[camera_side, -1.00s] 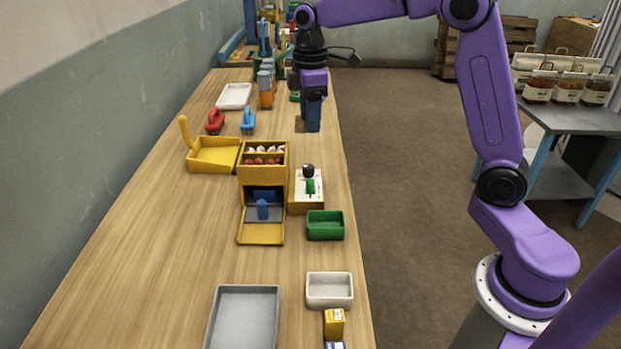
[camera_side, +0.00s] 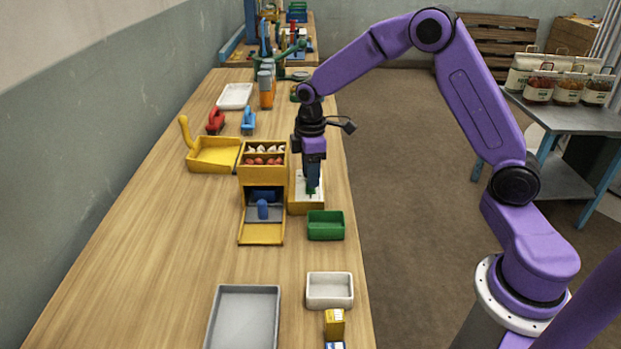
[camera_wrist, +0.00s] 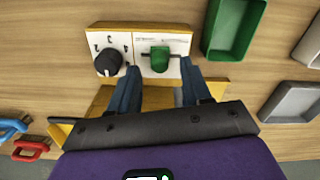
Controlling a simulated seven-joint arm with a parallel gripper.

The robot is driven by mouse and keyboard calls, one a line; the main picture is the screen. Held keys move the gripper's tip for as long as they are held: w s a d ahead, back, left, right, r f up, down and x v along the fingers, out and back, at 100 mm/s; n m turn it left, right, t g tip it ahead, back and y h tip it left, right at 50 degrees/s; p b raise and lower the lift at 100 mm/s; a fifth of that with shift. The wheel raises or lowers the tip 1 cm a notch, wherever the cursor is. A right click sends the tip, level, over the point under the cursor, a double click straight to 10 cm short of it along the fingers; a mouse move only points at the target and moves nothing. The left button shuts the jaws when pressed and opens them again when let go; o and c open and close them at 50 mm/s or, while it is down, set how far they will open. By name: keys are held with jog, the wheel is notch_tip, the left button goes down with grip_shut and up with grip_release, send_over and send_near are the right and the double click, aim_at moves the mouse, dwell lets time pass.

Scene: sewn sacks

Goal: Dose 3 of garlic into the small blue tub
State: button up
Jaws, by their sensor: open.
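My gripper (camera_side: 312,188) is over the control box (camera_side: 304,207) beside the yellow dispenser (camera_side: 263,175). In the wrist view my gripper (camera_wrist: 160,67) is open, with its fingers either side of the green knob (camera_wrist: 158,59). I cannot tell whether they touch it. A black dial (camera_wrist: 108,62) with marks around it is left of the knob; its exact setting is unclear. White, garlic-like pieces (camera_side: 265,149) lie in the dispenser's rear top compartment, red pieces (camera_side: 262,161) in the front one. A blue part (camera_side: 263,209) stands in the dispenser's lower opening; I cannot identify a small blue tub for certain.
A green tub (camera_side: 325,226) and a white tub (camera_side: 330,290) stand along the right edge. A grey tray (camera_side: 243,318) and small yellow box (camera_side: 334,323) are at the front. A yellow scoop-like tray (camera_side: 213,154), red clamp (camera_side: 215,121) and blue clamp (camera_side: 248,121) are at left.

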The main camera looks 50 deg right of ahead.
jog(key=shift+f, duration=1.25)
grip_shut()
jog(key=shift+w+d+r, duration=0.1)
jog(key=shift+w+d, duration=0.7)
jog(key=shift+w, duration=0.05)
grip_release()
